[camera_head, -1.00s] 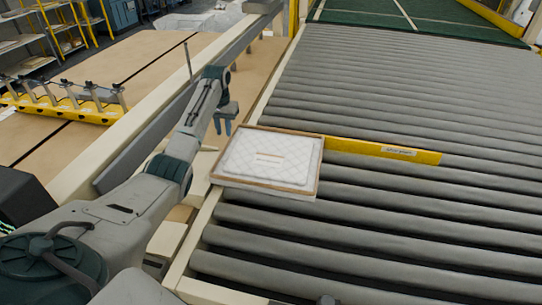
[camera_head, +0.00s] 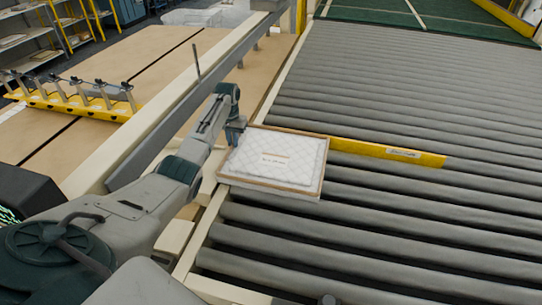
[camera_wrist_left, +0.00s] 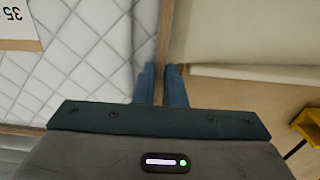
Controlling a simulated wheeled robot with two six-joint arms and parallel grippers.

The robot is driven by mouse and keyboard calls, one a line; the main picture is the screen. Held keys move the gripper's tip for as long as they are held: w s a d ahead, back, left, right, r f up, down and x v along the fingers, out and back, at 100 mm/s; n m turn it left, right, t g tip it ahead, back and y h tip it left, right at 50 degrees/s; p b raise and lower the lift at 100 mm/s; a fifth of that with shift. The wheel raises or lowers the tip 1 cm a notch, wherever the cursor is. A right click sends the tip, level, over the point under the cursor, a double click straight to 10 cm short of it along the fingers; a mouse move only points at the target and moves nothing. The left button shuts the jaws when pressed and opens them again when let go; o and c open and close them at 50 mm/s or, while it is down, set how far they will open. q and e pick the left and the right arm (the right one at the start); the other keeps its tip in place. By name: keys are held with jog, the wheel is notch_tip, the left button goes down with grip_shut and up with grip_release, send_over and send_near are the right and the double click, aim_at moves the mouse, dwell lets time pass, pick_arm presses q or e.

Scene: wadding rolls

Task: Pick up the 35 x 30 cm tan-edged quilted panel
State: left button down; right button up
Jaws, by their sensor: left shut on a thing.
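The quilted panel (camera_head: 290,148) is white with a diamond stitch, a tan edge and a small printed label. It lies flat at the left side of the roller bed, partly over the cream side rail. My left gripper (camera_head: 238,130) is at the panel's left edge, near its far corner. In the left wrist view, the blue fingers (camera_wrist_left: 163,84) are shut on the tan edge, one on each side. The quilted face (camera_wrist_left: 85,65) fills the left of that view, with part of a printed label at the corner. My right gripper is not in view.
A yellow bar (camera_head: 385,149) lies across the rollers behind and right of the panel. Grey rollers (camera_head: 400,220) are bare in front and to the right. A yellow rack with several clamps (camera_head: 75,104) stands on the tan table at left.

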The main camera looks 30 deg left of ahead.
pick_arm(q)
jog(key=shift+r, duration=0.1)
jog(key=shift+r, duration=0.5)
notch_tip(320, 180, up, 17)
jog(key=p, duration=0.1)
jog(key=shift+p, duration=0.35)
jog(key=shift+f, duration=0.1)
dwell(1.5)
